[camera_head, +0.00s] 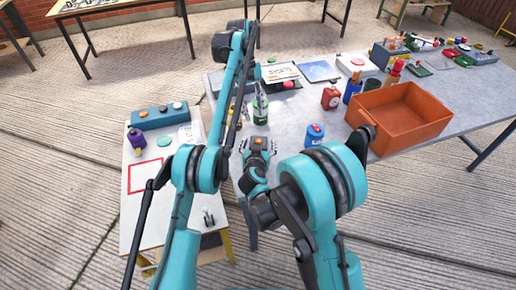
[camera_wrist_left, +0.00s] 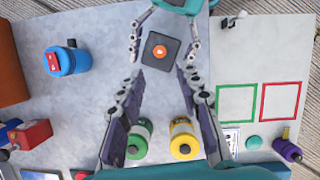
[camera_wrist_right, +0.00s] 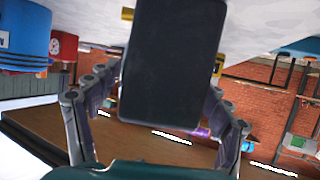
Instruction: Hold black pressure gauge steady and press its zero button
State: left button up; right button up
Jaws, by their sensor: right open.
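The black pressure gauge (camera_head: 258,141) is a small dark block with an orange button on top. It stands on the grey table and shows in the left wrist view (camera_wrist_left: 153,62). My right gripper (camera_wrist_right: 160,88) is open, one finger on either side of the gauge; its dark side fills the middle of the right wrist view (camera_wrist_right: 172,60). I cannot tell whether the fingers touch it. My left gripper (camera_wrist_left: 163,80) points down over the table beside the gauge, with its fingers spread and nothing between them. In the head view my left arm partly hides it.
A green bottle (camera_wrist_left: 140,138) and a yellow bottle (camera_wrist_left: 184,138) stand close to my left fingers. A blue canister (camera_head: 314,134) and an orange crate (camera_head: 400,118) are to the right. A white-topped table (camera_head: 140,215) adjoins on the left.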

jog(key=shift+x, duration=1.1)
jog(key=shift+r, duration=0.1)
jog(key=shift+c, duration=0.3)
jog(key=c, duration=1.5)
pick_arm(q)
grip_shut()
